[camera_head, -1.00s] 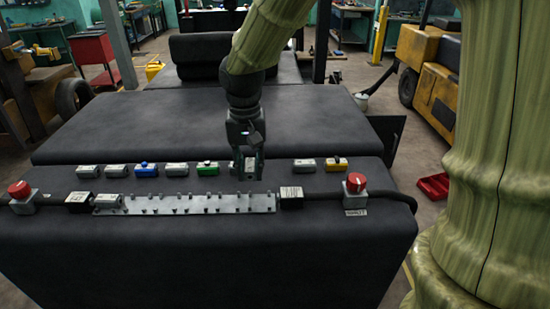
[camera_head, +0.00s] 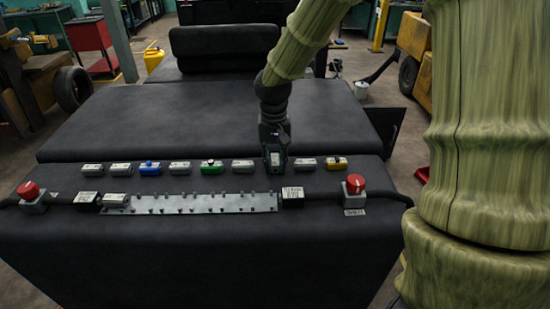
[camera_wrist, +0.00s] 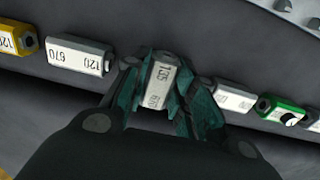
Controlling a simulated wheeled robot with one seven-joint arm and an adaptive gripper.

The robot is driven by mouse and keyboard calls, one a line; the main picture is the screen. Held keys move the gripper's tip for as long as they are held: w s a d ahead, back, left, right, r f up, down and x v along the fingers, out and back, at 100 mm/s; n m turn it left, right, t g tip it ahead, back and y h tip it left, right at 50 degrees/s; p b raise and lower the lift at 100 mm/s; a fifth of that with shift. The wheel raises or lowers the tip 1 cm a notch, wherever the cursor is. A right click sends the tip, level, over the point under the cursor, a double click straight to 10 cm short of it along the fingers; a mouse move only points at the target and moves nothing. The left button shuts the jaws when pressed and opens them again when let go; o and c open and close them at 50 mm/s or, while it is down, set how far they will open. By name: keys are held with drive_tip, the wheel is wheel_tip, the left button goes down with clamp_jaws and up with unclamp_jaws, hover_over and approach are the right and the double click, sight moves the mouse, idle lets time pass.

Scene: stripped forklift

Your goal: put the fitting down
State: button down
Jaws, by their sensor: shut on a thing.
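My gripper (camera_head: 275,162) is shut on a pale grey fitting (camera_wrist: 160,82), labelled 135 and 670 in the wrist view. The fitting sits between the green-tinted fingers, its long side across the line of the row. In the head view the gripper is in the row of fittings on the dark padded surface (camera_head: 200,255), between a white fitting (camera_head: 243,165) on the left and another white fitting (camera_head: 306,163) on the right. The held fitting is mostly hidden there. I cannot tell whether it touches the surface.
A metal rail (camera_head: 200,203) with pegs lies in front of the row, with a fitting (camera_head: 116,201) at its left end. Red buttons (camera_head: 353,184) stand at both sides. Green (camera_head: 212,166), blue (camera_head: 150,167) and yellow (camera_head: 337,162) fittings are in the row.

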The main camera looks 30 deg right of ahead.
sight(273, 161)
drive_tip(key=shift+w+a+f, duration=0.1)
drive_tip(key=shift+a+f, duration=0.05)
drive_tip(key=shift+f, duration=0.1)
drive_tip(key=shift+f, duration=0.15)
drive_tip(key=c, duration=1.2)
unclamp_jaws()
drive_tip(key=shift+o, duration=0.2)
wheel_tip(273, 161, up, 12)
drive_tip(key=b, duration=0.3)
